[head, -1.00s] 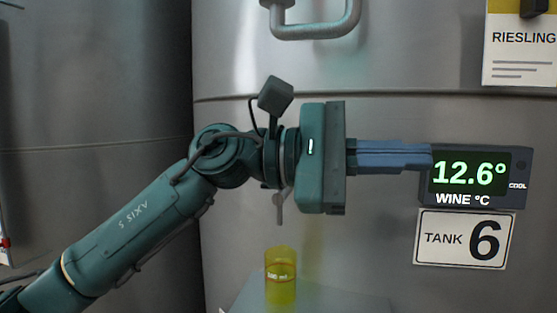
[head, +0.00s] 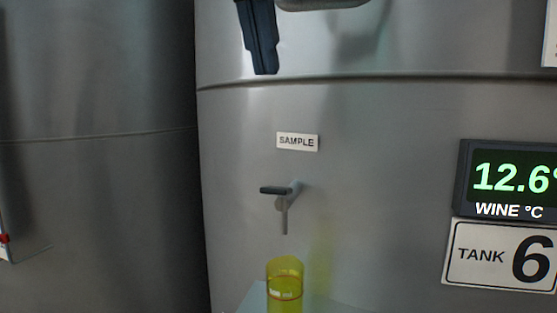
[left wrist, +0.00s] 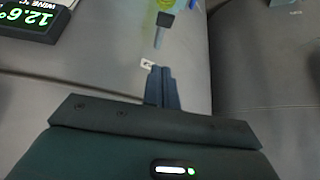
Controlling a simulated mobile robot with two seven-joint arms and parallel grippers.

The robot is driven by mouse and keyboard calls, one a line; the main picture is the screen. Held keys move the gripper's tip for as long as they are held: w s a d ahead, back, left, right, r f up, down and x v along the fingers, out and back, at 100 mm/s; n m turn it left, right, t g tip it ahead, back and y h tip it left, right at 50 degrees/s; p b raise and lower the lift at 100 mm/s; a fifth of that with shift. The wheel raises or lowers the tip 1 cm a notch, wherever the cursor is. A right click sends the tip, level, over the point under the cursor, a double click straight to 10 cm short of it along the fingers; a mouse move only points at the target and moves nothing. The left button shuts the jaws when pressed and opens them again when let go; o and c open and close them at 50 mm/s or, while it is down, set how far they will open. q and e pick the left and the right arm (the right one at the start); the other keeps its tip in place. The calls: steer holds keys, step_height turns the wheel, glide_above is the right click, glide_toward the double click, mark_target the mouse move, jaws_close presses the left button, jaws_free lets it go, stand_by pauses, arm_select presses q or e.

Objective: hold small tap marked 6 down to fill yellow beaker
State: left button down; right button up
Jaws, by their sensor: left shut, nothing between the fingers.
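The small tap (head: 284,194) is on the tank wall under a SAMPLE label (head: 297,142). Its dark lever looks about level, and its thin spout points down. The yellow beaker (head: 285,270), see-through with printed marks, stands below the spout; I cannot tell how full it is. My left gripper (head: 265,72) hangs down from the top edge, well above the tap and slightly left of it, shut and empty. In the left wrist view, its fingers (left wrist: 160,69) point toward the label, the tap's lever (left wrist: 165,19) and the beaker (left wrist: 167,4). My right gripper is not in view.
A lit display (head: 512,178) reads 12.6° above the TANK 6 plate (head: 500,254), right of the tap. A pale shelf (head: 252,300) is under the beaker. A curved metal handle (head: 320,4) crosses the top edge. Another tank (head: 95,200) stands at left.

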arm_select(q)
steer(key=b, duration=0.1)
glide_above(276, 188)
steer(key=f, duration=0.8)
steer(key=shift+w+f, duration=0.1)
steer(key=shift+w, duration=0.1)
step_height(276, 188, down, 3)
steer(key=shift+r+b, duration=0.15)
steer(key=shift+b, duration=0.35)
steer(key=shift+s+f, duration=0.3)
steer(key=shift+f, duration=0.55)
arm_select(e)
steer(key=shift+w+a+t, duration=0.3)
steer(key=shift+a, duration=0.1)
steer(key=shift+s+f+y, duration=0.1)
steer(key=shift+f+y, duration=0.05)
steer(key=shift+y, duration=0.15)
